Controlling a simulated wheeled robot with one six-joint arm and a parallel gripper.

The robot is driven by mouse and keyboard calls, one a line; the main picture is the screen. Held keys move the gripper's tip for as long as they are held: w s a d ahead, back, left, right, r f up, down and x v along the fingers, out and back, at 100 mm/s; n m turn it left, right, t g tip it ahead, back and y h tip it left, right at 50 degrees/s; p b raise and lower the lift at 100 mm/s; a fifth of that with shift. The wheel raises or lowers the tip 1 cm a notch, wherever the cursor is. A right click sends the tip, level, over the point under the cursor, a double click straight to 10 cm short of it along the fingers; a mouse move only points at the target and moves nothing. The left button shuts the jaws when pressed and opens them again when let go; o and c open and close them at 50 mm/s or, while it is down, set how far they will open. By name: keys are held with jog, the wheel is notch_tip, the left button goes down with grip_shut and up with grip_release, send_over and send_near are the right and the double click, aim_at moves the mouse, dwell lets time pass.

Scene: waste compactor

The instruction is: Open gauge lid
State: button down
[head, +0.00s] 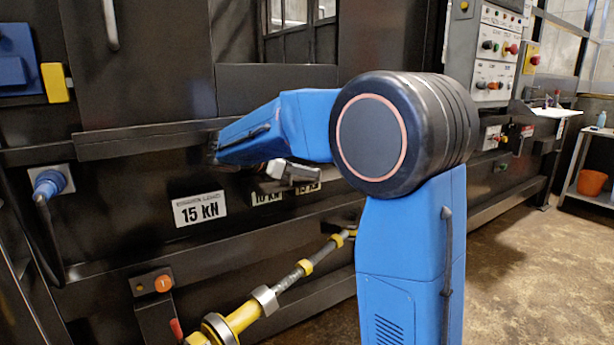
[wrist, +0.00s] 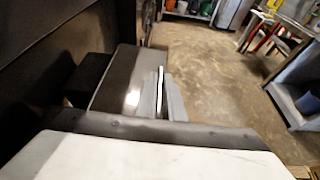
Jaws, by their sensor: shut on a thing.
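My gripper (wrist: 162,98) shows in the wrist view as two grey fingers close together, with a thin bright strip between them. The fingers are at the right edge of a dark, glossy-topped box-like piece (wrist: 114,82), which looks like the gauge lid, and are shut on its edge. In the head view, my blue arm reaches left to the dark machine front, and the gripper end is mostly hidden behind it. A grey metal piece (head: 291,171) shows under the arm; I cannot tell whether it is part of my gripper. The gauge face is not visible.
The machine front carries a 15 kN label (head: 200,208), an orange button (head: 163,284) and a yellow-and-grey rod (head: 285,285) sloping below the arm. A control panel (head: 494,60) stands right. Open floor (wrist: 215,75) lies to the right, with a shelf (head: 590,165) beyond.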

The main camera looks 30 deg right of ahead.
aim_at(286, 188)
dwell(0.3)
jog(key=c, duration=2.2)
grip_release()
jog(key=v, duration=0.6)
jog(key=shift+a+r, duration=0.1)
jog(key=shift+a, duration=0.1)
jog(key=shift+a+r, duration=0.2)
jog(key=shift+a, duration=0.25)
grip_shut()
jog(key=shift+s, duration=0.15)
